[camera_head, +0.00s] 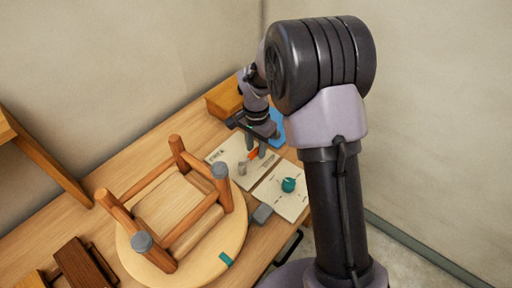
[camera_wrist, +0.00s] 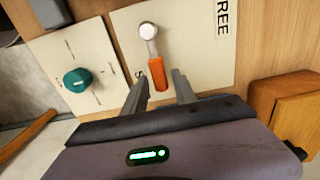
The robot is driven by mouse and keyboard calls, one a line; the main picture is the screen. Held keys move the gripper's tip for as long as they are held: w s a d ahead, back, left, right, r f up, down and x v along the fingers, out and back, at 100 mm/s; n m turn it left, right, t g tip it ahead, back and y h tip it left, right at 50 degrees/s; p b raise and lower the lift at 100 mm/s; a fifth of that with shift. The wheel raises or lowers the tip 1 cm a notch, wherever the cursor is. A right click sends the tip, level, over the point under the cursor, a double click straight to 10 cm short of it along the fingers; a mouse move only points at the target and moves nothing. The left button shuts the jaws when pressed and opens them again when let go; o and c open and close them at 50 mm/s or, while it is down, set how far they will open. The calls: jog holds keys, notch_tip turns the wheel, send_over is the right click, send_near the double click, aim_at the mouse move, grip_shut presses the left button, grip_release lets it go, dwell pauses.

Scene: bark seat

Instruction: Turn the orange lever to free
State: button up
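The orange lever (camera_wrist: 157,74) is on a pale plate (camera_wrist: 201,60), with a silver round pivot (camera_wrist: 148,31) at its far end in the wrist view. The word FREE is printed at that plate's right side; another marking by the lever is mostly hidden by a finger. In the head view the lever (camera_head: 254,154) shows small beneath my gripper (camera_head: 256,152). In the wrist view my gripper (camera_wrist: 161,76) is open, with one finger on each side of the lever's orange handle. Contact with the handle cannot be made out.
A second pale plate with a teal knob (camera_head: 288,185) lies beside the lever plate. An upturned wooden stool (camera_head: 190,215) fills the table's middle. A wooden block (camera_head: 224,98) and a blue item (camera_head: 278,128) are near my gripper. A grey block (camera_head: 262,214) sits at the front edge.

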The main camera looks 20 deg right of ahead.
grip_shut()
dwell(1.2)
